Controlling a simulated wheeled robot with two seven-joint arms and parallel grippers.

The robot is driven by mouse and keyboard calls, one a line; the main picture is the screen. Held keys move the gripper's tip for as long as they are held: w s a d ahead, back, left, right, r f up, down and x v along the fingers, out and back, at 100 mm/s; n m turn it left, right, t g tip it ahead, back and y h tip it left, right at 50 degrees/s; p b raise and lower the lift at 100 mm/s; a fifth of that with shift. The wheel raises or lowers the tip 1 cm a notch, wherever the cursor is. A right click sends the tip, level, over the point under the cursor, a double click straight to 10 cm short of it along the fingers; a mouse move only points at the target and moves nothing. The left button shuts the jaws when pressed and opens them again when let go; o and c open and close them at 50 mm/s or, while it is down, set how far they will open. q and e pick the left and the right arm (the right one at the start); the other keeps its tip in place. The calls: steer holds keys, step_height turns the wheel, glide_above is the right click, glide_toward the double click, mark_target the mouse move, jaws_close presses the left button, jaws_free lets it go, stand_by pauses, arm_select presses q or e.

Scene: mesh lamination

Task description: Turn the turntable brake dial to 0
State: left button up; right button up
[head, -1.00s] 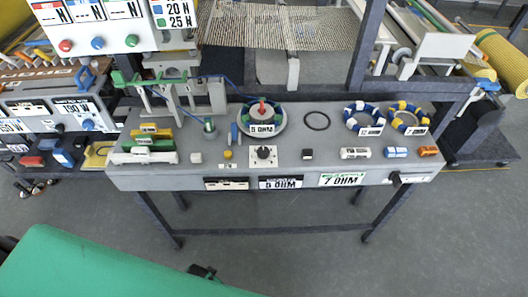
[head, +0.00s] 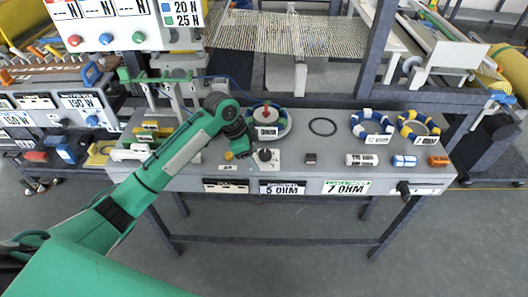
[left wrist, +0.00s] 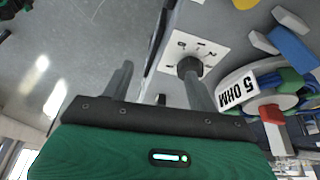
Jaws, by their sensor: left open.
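The dial is a dark knob (head: 265,155) on a white square plate with marks around it, on the grey bench top. It also shows in the left wrist view as a dark round knob (left wrist: 188,66) on its white plate (left wrist: 207,47). I cannot read its setting. My left gripper (head: 243,152) is just left of the dial in the head view. In the left wrist view its two fingers (left wrist: 160,88) are apart and empty, with the dial beyond the right finger. The turntable (head: 284,127) stands behind the dial, carrying a ring labelled 5 OHM. My right gripper is not in view.
A yellow knob (head: 229,155) sits close to my left gripper. A small black block (head: 310,158), a white cylinder (head: 362,160) and a black ring (head: 322,127) lie to the right.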

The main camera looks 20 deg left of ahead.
mark_target(264, 153)
arm_select(q)
steer(key=w+a+r+m, duration=0.1)
steer(key=w+a+r, duration=0.35)
steer(key=r, duration=0.35)
steer(key=x, duration=0.4)
steer(key=p+x, duration=0.1)
steer(key=x, duration=0.3)
steer(key=p+x, duration=0.1)
steer(key=x, duration=0.4)
steer(key=shift+d+r, duration=0.1)
steer(key=shift+d, duration=0.35)
steer(key=shift+d+f+p, duration=0.1)
steer(key=shift+f+p, duration=0.2)
